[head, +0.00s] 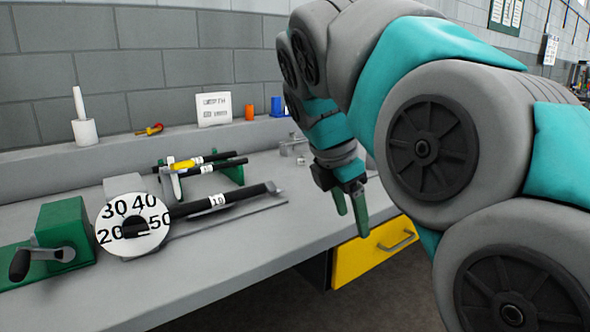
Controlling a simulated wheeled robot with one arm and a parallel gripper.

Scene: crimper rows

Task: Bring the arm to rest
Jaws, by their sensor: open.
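My arm reaches in from the right side of the head view and bends down over the front edge of the bench. My gripper (352,222) hangs at its end with two green fingers pointing down. The fingers are apart and nothing shows between them. The gripper appears in front of the bench's right part, above and before the yellow drawer (372,252). It holds no tool. My arm hides part of the bench and wall behind it.
On the grey bench (200,285) are a numbered white dial (133,222), a green crank box (62,240), a black bar (218,200) and a green rack (232,172) with bars. A shelf behind holds a white sign (214,108), a screwdriver (152,129) and small cylinders.

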